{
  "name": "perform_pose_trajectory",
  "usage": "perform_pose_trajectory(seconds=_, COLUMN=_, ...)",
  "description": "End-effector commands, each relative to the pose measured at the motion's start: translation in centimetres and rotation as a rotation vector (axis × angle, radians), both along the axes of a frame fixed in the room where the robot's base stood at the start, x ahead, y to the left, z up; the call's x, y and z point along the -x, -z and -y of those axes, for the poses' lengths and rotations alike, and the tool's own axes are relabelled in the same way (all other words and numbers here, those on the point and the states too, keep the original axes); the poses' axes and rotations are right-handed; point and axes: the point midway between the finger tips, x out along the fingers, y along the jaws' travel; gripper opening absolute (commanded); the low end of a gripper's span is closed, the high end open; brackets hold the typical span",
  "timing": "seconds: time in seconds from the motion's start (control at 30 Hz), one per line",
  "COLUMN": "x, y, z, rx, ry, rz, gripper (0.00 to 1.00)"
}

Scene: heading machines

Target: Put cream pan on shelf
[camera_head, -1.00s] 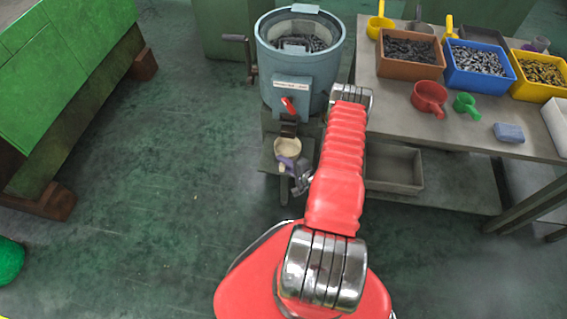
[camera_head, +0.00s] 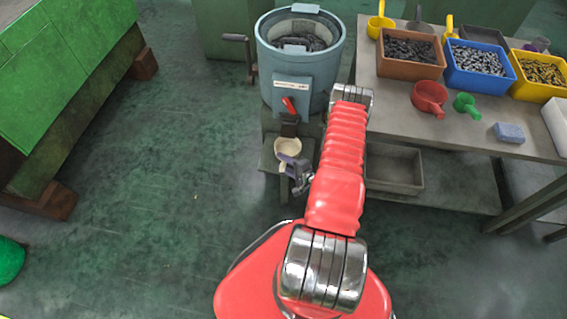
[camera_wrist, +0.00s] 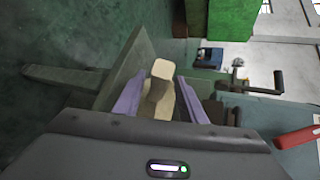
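The cream pan (camera_head: 288,146) sits at a small grey stand (camera_head: 268,158) below the outlet of a blue-grey drum machine. My gripper (camera_head: 289,161) is at the near side of the pan, at the end of my red arm. In the wrist view, the cream pan (camera_wrist: 163,70) shows between the two purple fingers of my gripper (camera_wrist: 162,78). The fingers stand apart on either side of its pale part, with gaps visible. A shadow darkens the pan's middle. The lower shelf (camera_head: 455,190) of the grey workbench is to the right, partly hidden by my arm.
The drum machine (camera_head: 292,92) has a red lever (camera_head: 288,105) just above the pan and a side crank (camera_head: 240,50). The workbench (camera_head: 395,93) holds bins, red and green scoops and a blue block. A grey tray (camera_head: 395,172) is on the lower shelf.

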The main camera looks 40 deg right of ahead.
Motion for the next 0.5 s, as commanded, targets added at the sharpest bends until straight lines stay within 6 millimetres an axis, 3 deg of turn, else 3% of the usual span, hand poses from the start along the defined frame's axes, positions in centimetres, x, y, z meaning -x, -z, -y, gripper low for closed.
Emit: perform_pose_trajectory(seconds=0.5, x=6.0, y=-2.5, z=0.2, rx=-0.001, ry=0.006, rz=0.000, gripper=0.37)
